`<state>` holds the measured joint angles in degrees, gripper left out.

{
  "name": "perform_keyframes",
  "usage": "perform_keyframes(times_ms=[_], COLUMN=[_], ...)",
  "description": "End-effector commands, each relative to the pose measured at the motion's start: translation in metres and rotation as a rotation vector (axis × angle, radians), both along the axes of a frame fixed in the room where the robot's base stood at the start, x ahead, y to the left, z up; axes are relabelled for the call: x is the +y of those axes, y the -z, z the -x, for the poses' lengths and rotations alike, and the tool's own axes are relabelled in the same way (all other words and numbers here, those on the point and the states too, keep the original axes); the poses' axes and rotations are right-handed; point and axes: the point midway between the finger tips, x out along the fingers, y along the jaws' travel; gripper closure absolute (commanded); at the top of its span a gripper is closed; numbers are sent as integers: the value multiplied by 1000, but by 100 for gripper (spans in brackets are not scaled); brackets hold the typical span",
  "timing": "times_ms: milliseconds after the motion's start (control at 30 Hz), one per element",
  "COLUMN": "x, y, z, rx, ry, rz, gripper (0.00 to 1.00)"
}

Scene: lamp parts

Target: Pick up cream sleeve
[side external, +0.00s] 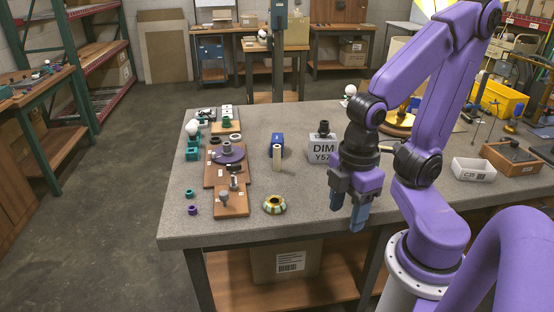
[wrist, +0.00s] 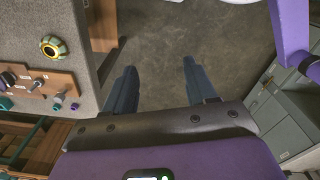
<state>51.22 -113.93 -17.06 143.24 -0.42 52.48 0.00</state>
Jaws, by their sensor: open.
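My gripper (side external: 347,212) points down near the table's front edge, to the right of the cream sleeve and nearer the camera. Its two blue fingers are apart. In the wrist view my gripper (wrist: 158,68) is open, with bare floor between the fingers, and holds nothing.
A patterned ring (side external: 274,204) lies in front of the sleeve. A brown board (side external: 228,198) with several parts lies left. A grey DIM box (side external: 321,150) stands between sleeve and arm.

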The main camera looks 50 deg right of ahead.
Motion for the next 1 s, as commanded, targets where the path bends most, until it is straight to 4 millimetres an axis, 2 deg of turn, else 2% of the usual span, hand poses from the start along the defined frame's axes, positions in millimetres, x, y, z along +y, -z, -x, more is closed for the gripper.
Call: perform_keyframes(times_ms=[67,167,400,700,900,1000], x=[-3,-10,-47,-96,-126,-138], y=[3,11,32,56,82,97], z=[-10,-35,-121,-221,-275,-294], rx=[-11,-38,-89,-57,2,29], ry=[-5,-25,-128,-332,-515,-602], rz=[41,145,523,949,1170,1244], gripper=[44,44,44,44,44,44])
